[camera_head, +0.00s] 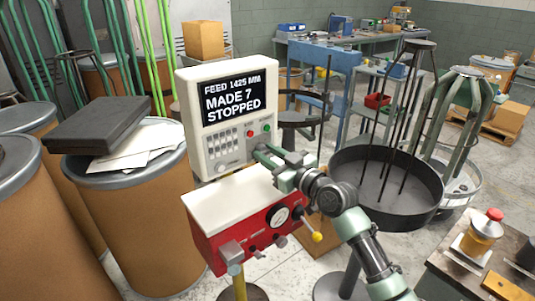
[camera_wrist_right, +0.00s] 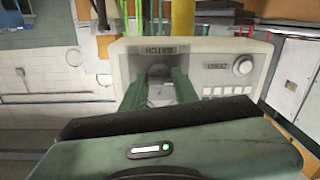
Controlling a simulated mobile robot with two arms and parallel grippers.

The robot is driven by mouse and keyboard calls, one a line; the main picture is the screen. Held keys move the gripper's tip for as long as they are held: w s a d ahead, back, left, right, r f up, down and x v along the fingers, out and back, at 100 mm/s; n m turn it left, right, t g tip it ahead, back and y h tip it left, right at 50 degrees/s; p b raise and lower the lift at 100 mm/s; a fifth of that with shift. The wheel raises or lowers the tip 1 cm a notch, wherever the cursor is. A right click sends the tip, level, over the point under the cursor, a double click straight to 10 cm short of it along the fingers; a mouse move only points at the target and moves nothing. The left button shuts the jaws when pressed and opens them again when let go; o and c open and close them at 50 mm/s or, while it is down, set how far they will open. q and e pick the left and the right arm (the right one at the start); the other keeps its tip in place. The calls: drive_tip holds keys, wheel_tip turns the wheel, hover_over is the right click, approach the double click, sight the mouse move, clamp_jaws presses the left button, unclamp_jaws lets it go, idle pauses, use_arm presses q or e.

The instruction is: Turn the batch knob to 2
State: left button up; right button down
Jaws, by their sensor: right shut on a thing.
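The cream control panel (camera_head: 202,131) stands upright on the coiler. Its black screen (camera_head: 232,96) reads "MADE 7" and "STOPPED" under a feed line. My right gripper (camera_head: 264,153) is at the panel's lower right. In the right wrist view, my gripper's two green fingers (camera_wrist_right: 160,88) are shut on the batch knob (camera_wrist_right: 159,70), one on each side, next to the upside-down "BATCH" label (camera_wrist_right: 161,50). The fingers cover much of the knob, so its pointer and setting cannot be read. My left gripper is not in view.
Red and green buttons (camera_head: 250,133) sit just above my right gripper. A second knob (camera_wrist_right: 243,65) and pale keys are on the same panel. The red box (camera_head: 262,220) with a gauge and levers is below my arm. A black round tray (camera_head: 345,163) stands to the right.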

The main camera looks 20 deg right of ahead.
drive_tip(key=shift+r, duration=0.1)
drive_tip(key=m+p, duration=0.1)
drive_tip(key=m, duration=0.3)
drive_tip(key=m+p, duration=0.2)
drive_tip(key=m, duration=0.3)
drive_tip(key=m+p, duration=0.2)
drive_tip(key=m, duration=0.3)
drive_tip(key=shift+m+t, duration=0.3)
drive_tip(key=shift+t, duration=0.1)
drive_tip(key=shift+m+h+p, duration=0.3)
drive_tip(key=shift+m+p, duration=0.45)
drive_tip(key=shift+m, duration=0.85)
drive_tip(key=shift+f, duration=0.25)
drive_tip(key=c, duration=1.1)
unclamp_jaws()
drive_tip(key=shift+d, duration=0.1)
